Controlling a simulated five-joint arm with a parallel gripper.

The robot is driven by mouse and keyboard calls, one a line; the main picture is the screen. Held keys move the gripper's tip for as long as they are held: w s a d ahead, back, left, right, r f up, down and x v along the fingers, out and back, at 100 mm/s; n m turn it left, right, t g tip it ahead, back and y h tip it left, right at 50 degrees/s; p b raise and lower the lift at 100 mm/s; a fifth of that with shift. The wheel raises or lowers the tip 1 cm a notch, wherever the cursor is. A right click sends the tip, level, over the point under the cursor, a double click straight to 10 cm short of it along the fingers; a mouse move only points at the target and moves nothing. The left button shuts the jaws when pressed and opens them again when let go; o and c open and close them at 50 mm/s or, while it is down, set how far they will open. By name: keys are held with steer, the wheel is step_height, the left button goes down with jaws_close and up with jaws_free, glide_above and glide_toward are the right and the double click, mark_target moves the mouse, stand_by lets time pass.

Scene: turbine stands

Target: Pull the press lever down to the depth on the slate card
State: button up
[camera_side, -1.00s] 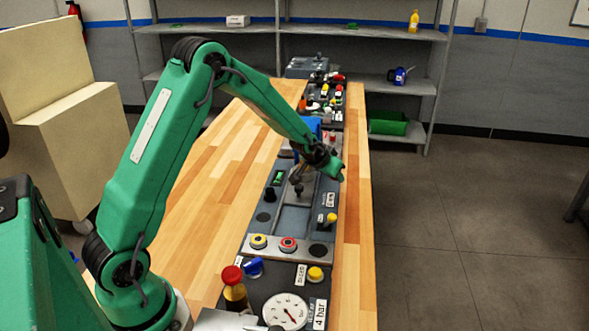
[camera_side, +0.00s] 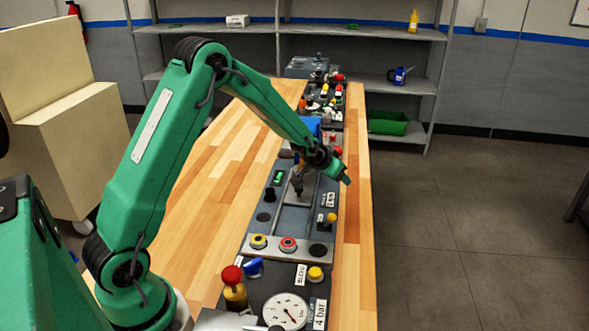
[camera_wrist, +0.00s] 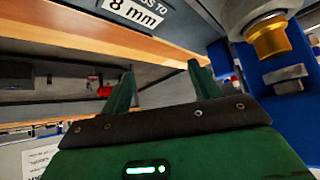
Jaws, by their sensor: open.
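The blue press (camera_side: 312,127) stands on the long dark panel, partly hidden behind my forearm. In the wrist view its blue frame (camera_wrist: 270,103) is at the right, with a brass-tipped metal ram (camera_wrist: 270,38) above a grey block. I cannot make out the press lever in either view. A card (camera_wrist: 137,12) at the top of the wrist view is partly cut off; it shows "SS TO" and "8 mm". My gripper (camera_side: 346,180) is at the panel's right side, near the press. In the wrist view my gripper (camera_wrist: 160,72) is open, with nothing between its fingers.
The panel section (camera_side: 292,218) in front carries knobs, buttons and labels. A gauge (camera_side: 285,311) marked 4 bar and a red-topped handle (camera_side: 232,275) are nearer the camera. More controls (camera_side: 324,96) lie behind. The wooden bench (camera_side: 190,215) is clear on the left.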

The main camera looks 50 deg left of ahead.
steer(key=shift+s, duration=0.1)
stand_by(0.3)
step_height(320, 180, up, 7)
stand_by(1.1)
steer(key=shift+s, duration=0.1)
steer(key=s+d+r+g, duration=0.1)
steer(key=s+d+r, duration=0.35)
steer(key=s, duration=0.35)
steer(key=s+d+r, duration=0.3)
steer(key=s+r, duration=0.3)
steer(key=s, duration=0.1)
steer(key=s+d, duration=0.2)
steer(key=s, duration=0.8)
steer(key=s+d+m+g+h, duration=0.1)
steer(key=s+d, duration=0.1)
steer(key=s, duration=0.8)
steer(key=shift+s+d+r+g+h, duration=0.15)
steer(key=shift+s+r+g+h, duration=0.05)
steer(key=shift+r+g+h, duration=0.1)
